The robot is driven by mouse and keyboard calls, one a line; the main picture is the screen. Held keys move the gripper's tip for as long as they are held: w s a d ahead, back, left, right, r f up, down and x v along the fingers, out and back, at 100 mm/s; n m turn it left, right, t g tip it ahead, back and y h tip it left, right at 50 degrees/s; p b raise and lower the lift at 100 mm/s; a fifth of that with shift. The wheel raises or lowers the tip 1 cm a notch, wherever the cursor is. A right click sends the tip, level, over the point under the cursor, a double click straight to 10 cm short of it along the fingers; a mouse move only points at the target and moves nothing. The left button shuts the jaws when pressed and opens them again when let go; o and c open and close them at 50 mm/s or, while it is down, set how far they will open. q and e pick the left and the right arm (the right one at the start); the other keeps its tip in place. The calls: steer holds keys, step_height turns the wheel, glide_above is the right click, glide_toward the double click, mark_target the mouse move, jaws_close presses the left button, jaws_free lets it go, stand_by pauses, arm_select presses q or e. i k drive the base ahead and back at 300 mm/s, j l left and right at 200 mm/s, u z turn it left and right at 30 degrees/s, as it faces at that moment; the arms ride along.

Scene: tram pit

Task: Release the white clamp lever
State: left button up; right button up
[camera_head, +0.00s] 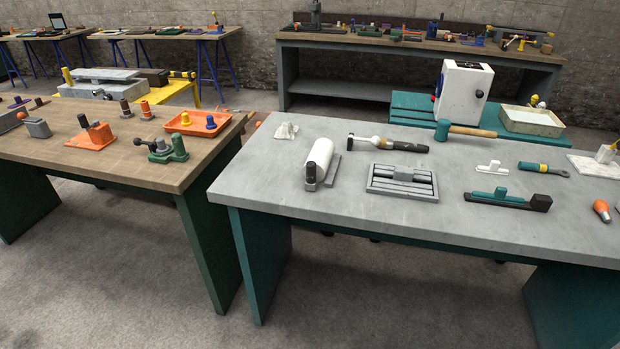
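Neither of my grippers shows in the head view. Several white pieces lie on the grey-topped table (400,222), and I cannot tell for certain which is the clamp lever. A thick white rounded bar (320,155) lies lengthwise on a small grey base (311,184) at the left. A small white bracket-like piece (286,131) stands behind it. A flat white piece with a raised knob (491,168) lies right of the middle.
A grey slotted block (402,179), a black-and-white tool (388,143), a teal mallet (462,130) and a teal-and-black tool (509,200) share the grey tabletop. A wooden-topped table (100,170) stands at the left, across a narrow gap. The floor (390,300) in front is clear.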

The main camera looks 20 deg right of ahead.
mark_target(375, 141)
steer(key=i, duration=1.05)
steer(key=l+z, duration=0.05)
